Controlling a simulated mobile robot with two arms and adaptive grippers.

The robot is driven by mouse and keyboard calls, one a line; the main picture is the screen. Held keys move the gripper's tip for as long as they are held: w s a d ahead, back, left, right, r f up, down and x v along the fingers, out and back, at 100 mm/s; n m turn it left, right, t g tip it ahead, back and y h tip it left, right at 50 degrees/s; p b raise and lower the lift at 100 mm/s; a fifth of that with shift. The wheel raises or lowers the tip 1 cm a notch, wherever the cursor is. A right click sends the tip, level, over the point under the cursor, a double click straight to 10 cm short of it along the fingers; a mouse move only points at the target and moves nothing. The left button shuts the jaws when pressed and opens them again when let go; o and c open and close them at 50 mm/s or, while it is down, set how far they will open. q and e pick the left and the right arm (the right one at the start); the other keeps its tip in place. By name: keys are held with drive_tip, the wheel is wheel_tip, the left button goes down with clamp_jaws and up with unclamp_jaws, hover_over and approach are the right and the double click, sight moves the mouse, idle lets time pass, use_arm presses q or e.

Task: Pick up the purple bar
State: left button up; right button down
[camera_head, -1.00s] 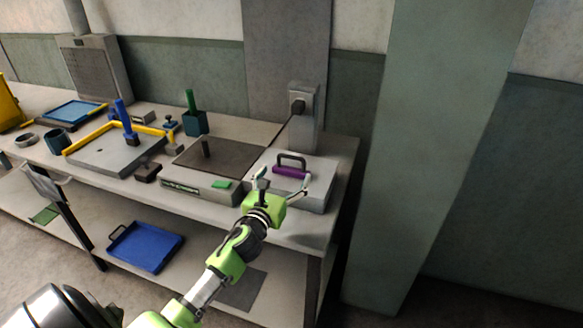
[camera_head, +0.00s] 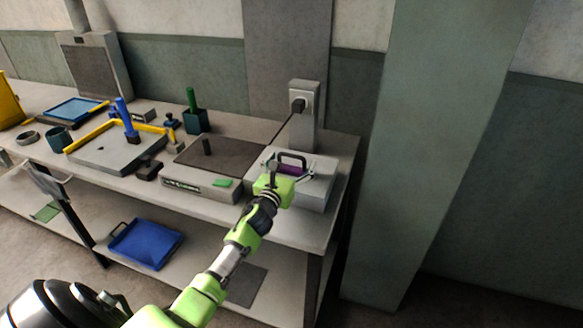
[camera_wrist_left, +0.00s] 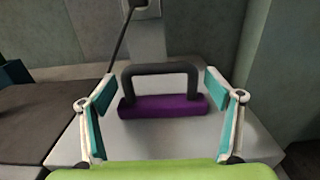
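The purple bar (camera_wrist_left: 165,106) has a dark arched handle (camera_wrist_left: 160,68) on it and lies on a light grey block (camera_wrist_left: 140,140). The bar also shows partly in the head view (camera_head: 290,169), where my gripper hides some of it. My left gripper (camera_wrist_left: 162,95) is open, with one teal-padded finger to each side of the bar. The bar stands between the fingers in the wrist view, with gaps at both ends, and I see no contact. In the head view the left gripper (camera_head: 289,170) is at the bar's near side. My right gripper is not in view.
A flat unit with a dark plate (camera_head: 225,158) and a green piece (camera_head: 223,183) stands left of the block. A grey post with a socket (camera_head: 303,115) rises behind, with a dark cable. A blue tray (camera_head: 146,247) is on the lower shelf.

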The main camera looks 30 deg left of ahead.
use_arm(q)
drive_tip(key=c, duration=1.2)
drive_tip(key=shift+c, duration=0.6)
drive_tip(key=shift+r, duration=0.1)
drive_tip(key=shift+r, duration=0.35)
wheel_tip(320, 180, up, 2)
drive_tip(key=shift+r, duration=0.15)
drive_tip(key=s+a+r, duration=0.6)
drive_tip(key=s+r, duration=0.4)
drive_tip(key=s, duration=0.2)
drive_tip(key=shift+s+a, duration=0.2)
drive_tip(key=shift+a, duration=0.05)
